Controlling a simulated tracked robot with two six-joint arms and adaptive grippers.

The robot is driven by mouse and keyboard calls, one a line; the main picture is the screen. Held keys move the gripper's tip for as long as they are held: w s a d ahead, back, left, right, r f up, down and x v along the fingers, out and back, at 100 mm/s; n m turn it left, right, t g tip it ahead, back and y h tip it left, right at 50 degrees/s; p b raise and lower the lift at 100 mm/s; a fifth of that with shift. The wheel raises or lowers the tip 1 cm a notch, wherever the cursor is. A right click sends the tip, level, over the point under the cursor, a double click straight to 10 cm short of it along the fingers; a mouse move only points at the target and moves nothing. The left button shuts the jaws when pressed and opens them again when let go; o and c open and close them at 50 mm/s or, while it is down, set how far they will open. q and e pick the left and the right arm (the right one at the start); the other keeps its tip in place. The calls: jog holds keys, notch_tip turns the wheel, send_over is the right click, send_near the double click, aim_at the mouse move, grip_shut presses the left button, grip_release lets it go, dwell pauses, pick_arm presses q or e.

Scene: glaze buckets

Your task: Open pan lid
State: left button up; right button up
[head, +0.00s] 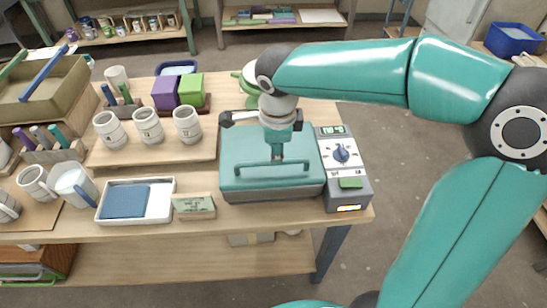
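The pan appears as a teal, box-shaped vessel (275,192) on the right end of the wooden table. Its teal lid (240,150) lies flat and closed on top, with a raised bar handle (262,165) across its front part. My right gripper (278,152) points down over the lid, just behind or at the handle. Its wrist hides the lid's back middle. I cannot tell whether its fingers touch the handle or how far apart they are. My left gripper is not in view.
A grey control box (342,165) with a dial stands against the lid's right side. Left of it are three white mugs (148,125) on a board, a white tray (135,200) and a small sign (194,207). A green object (247,82) stands behind.

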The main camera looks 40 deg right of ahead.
jog(key=shift+w+d+f, duration=0.15)
jog(key=shift+w+f, duration=0.05)
jog(key=shift+f, duration=1)
jog(key=shift+w+d+f, duration=0.1)
jog(key=shift+w+f, duration=0.1)
jog(key=shift+f, duration=0.95)
grip_shut()
jog(key=shift+r, duration=0.1)
